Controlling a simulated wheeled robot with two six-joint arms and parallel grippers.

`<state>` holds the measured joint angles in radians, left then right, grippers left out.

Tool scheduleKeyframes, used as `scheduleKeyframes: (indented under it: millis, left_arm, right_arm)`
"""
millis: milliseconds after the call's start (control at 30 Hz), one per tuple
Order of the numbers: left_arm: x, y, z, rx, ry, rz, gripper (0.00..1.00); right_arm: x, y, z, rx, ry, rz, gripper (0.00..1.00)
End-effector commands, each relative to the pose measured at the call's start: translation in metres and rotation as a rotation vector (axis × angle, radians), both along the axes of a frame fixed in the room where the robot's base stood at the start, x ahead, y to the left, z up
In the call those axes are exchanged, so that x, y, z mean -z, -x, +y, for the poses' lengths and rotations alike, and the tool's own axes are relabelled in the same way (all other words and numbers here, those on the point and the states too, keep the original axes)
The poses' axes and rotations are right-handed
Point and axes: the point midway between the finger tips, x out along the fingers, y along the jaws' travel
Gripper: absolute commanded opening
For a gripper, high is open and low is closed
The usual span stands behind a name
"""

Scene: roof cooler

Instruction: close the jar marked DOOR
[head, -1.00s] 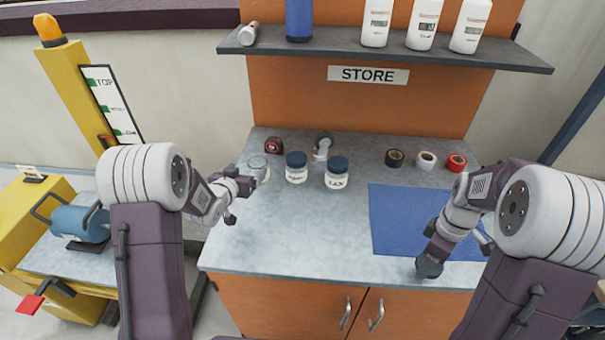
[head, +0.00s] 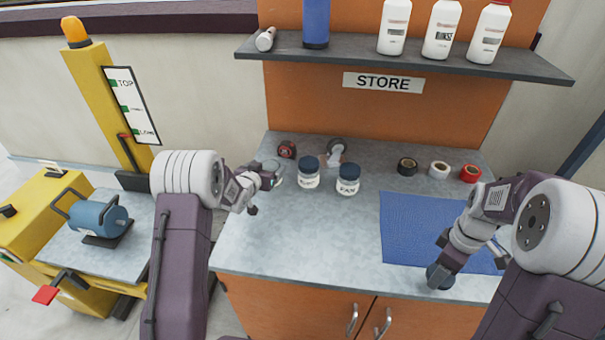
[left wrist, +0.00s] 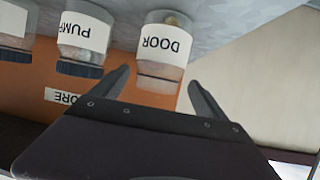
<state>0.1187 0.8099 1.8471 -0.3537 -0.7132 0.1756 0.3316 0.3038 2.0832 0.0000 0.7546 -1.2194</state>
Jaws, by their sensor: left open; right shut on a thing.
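The DOOR jar (left wrist: 163,45) is clear, has a white label and shows no lid. It stands on the bench, partly hidden by my left gripper in the head view (head: 272,166). My left gripper (left wrist: 160,79) is open, its fingers either side of the jar's rim end in the left wrist view; contact cannot be told. In the head view, this gripper (head: 266,184) is at the bench's left side. My right gripper (head: 440,268) is shut on a dark blue round lid (head: 439,279), low over the bench's front edge, right of centre.
Two dark-lidded jars, PUMP (head: 308,174) and FAN (head: 348,181), stand right of the DOOR jar. A tape measure (head: 287,149) and a grey-white item (head: 335,152) are behind. Tape rolls (head: 439,169) and a blue mat (head: 425,225) lie right. The middle front bench is clear.

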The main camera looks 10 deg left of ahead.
Motion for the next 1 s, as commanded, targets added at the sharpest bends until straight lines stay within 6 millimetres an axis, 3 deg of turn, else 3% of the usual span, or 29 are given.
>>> scheduleKeyframes:
  millis: [133,433,800,833,1000]
  left_arm:
    - [0.001,-0.005,-0.001,0.0,0.0,0.0,0.85]
    - [0.014,-0.045,-0.01,0.001,0.001,-0.001,0.85]
    - [0.016,-0.049,-0.01,0.0,0.0,0.0,0.85]
    - [0.016,-0.049,-0.01,0.0,0.0,0.0,0.82]
    - [0.016,-0.048,-0.01,0.0,0.0,0.0,0.35]
  right_arm:
    - [-0.002,0.0,0.0,0.0,0.0,0.0,0.23]
    - [-0.009,0.0,0.0,0.0,0.0,0.0,0.23]
    - [-0.008,0.0,0.0,0.0,0.0,0.0,0.23]
    - [-0.008,0.0,0.0,0.0,0.0,0.0,0.23]
    - [-0.008,0.0,0.0,0.0,0.0,0.0,0.23]
